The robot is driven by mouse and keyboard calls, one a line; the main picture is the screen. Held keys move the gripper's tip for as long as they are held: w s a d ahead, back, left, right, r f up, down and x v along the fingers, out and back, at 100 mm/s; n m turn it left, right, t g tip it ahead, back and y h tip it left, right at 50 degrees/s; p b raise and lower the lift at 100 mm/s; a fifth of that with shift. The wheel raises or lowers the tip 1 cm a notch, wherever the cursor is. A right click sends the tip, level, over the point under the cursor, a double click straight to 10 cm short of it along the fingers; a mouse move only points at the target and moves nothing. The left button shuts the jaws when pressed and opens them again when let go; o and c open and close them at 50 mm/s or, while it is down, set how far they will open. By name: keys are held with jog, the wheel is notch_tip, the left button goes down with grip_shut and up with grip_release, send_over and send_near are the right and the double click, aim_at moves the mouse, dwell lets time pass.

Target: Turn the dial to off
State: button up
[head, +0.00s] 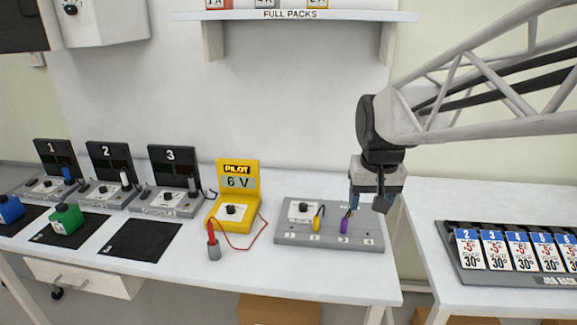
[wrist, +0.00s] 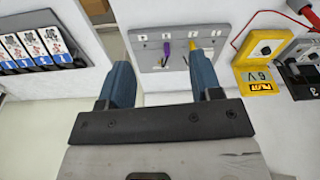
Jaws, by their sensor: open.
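Several dials are in view, and I cannot tell which one the task means. In the head view, a black dial (head: 303,206) sits on a white plate on the grey board (head: 285,238). Another black dial (head: 231,209) is on the yellow PILOT unit (head: 238,174), which reads 6 V; this dial also shows in the wrist view (wrist: 266,50). My gripper (head: 368,204) is open and empty above the right part of the grey board, near a purple lever (head: 344,225). In the wrist view its fingers (wrist: 160,62) are apart; the right finger hides part of the board.
A yellow lever (head: 317,222) stands beside the grey board's dial. A red probe (head: 212,240) in a grey holder is wired to the yellow unit. Numbered stations (head: 170,200) stand at left. A card rack (head: 455,265) is on the right table, across a gap.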

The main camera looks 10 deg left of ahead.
jog(key=w+a+f, duration=0.1)
jog(key=w+a, duration=0.6)
jog(key=w, duration=0.2)
jog(key=n+g, duration=0.2)
jog(key=n, duration=0.1)
send_near(230, 206)
jog(key=shift+s+d+f, duration=0.3)
jog(key=shift+d+f, duration=0.15)
jog(key=shift+w+a+f, duration=0.1)
jog(key=shift+a+f, duration=0.15)
jog(key=shift+a, duration=0.25)
jog(key=shift+f, duration=0.1)
jog(key=shift+f, duration=3.85)
